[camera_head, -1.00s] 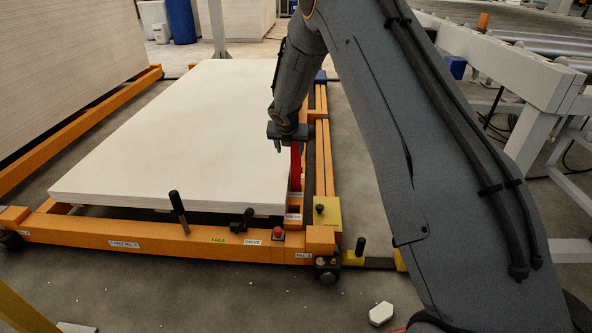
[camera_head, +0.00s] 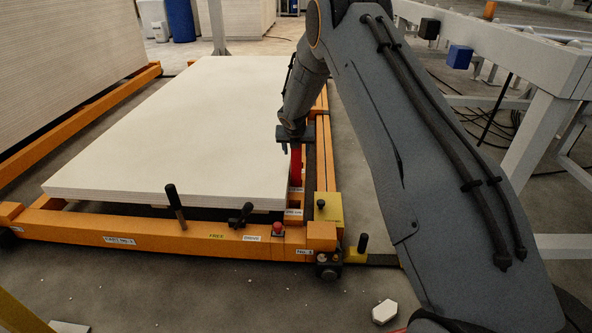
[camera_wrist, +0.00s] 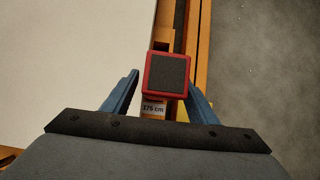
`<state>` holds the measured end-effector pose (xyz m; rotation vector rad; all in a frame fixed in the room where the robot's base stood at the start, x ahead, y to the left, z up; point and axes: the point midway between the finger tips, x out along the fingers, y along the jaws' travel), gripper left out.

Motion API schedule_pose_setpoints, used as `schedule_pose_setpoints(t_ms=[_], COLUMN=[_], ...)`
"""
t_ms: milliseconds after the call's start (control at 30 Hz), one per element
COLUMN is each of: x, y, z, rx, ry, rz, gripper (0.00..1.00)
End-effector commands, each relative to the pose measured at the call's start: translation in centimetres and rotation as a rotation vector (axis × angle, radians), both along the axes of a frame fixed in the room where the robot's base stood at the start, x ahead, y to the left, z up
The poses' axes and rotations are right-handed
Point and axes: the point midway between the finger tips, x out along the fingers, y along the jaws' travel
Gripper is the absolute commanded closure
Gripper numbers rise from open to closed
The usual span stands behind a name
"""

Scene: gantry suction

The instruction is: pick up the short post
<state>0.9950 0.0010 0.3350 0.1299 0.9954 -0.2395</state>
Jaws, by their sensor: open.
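A short red post with a square dark top (camera_wrist: 167,73) stands on the orange cart's right side rail, beside the stack of white boards. In the head view, its red side (camera_head: 296,166) shows just below and right of my gripper (camera_head: 291,142). In the wrist view, my gripper (camera_wrist: 163,82) is open, with one blue finger on each side of the post and gaps between. I cannot tell whether the fingertips are level with its top. A label reading 175 cm (camera_wrist: 153,108) lies on the rail near the post.
The white board stack (camera_head: 180,130) fills the cart to the left, its edge close to my gripper. Black levers (camera_head: 175,205) and a red button (camera_head: 278,229) stand on the cart's front beam (camera_head: 130,235). A white roller conveyor (camera_head: 540,60) stands at right.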

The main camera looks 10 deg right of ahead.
Motion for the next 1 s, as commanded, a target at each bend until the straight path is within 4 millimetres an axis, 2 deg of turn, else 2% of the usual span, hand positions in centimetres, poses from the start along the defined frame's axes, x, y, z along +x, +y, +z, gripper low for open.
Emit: schedule_pose_setpoints(t_ms=[300, 600, 1000], x=[0.25, 0.24, 0.24], y=[-0.1, -0.09, -0.07], z=[-0.25, -0.25, -0.26], rx=[0.0, 0.0, 0.0], ry=[-0.001, -0.001, -0.001], rz=[-0.001, -0.001, -0.001], gripper=[0.49, 0.99, 1.0])
